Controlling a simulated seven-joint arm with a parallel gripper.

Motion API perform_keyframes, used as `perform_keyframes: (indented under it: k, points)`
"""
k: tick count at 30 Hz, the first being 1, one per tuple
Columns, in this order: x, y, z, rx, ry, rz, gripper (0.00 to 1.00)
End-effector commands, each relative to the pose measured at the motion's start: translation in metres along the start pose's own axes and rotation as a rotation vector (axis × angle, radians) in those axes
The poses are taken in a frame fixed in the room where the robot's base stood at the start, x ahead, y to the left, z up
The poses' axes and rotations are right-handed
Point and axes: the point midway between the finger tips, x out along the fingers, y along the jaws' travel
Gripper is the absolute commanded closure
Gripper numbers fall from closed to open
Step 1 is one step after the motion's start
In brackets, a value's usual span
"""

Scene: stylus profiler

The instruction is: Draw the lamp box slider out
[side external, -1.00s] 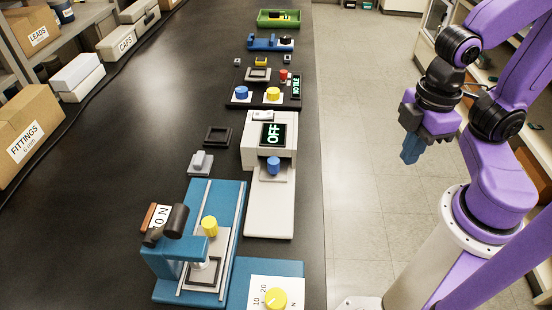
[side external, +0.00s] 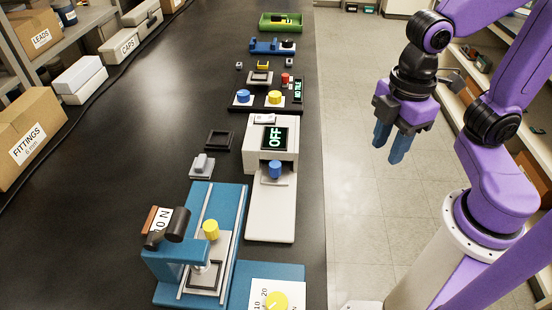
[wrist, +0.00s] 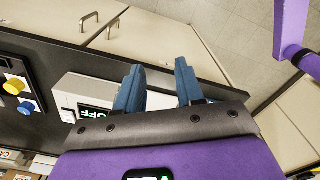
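The lamp box (side external: 258,136) is a white housing on the bench with a dark display reading "OFF". Its slider (side external: 282,181) is a light grey plate with a blue knob (side external: 275,169), at the front opening above a long pale base. In the wrist view the lamp box (wrist: 72,92) shows partly, behind my gripper; its slider is not clear there. My gripper (side external: 391,152) is open and empty, to the right of the lamp box and past the bench edge. Its two blue fingers stand apart in the wrist view (wrist: 158,84).
A blue press-like stand (side external: 233,208) with a yellow knob is in front on the left. A yellow dial (side external: 276,302) sits nearest the camera. A dark panel (side external: 262,108) with blue and yellow knobs is behind the lamp box. Bare bench (side external: 120,150) lies left.

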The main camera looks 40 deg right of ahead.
Motion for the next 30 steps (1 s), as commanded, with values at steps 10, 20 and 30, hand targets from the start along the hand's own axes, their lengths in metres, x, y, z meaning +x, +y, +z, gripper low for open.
perform_keyframes:
  k: [10, 20, 30]
  points:
    - [-0.052, 0.082, -0.116, -0.510, -0.016, -0.006, 0.63]
    - [-0.074, 0.128, -0.163, -0.800, -0.022, -0.015, 0.63]
    - [-0.043, 0.130, -0.164, -0.819, -0.025, -0.018, 0.63]
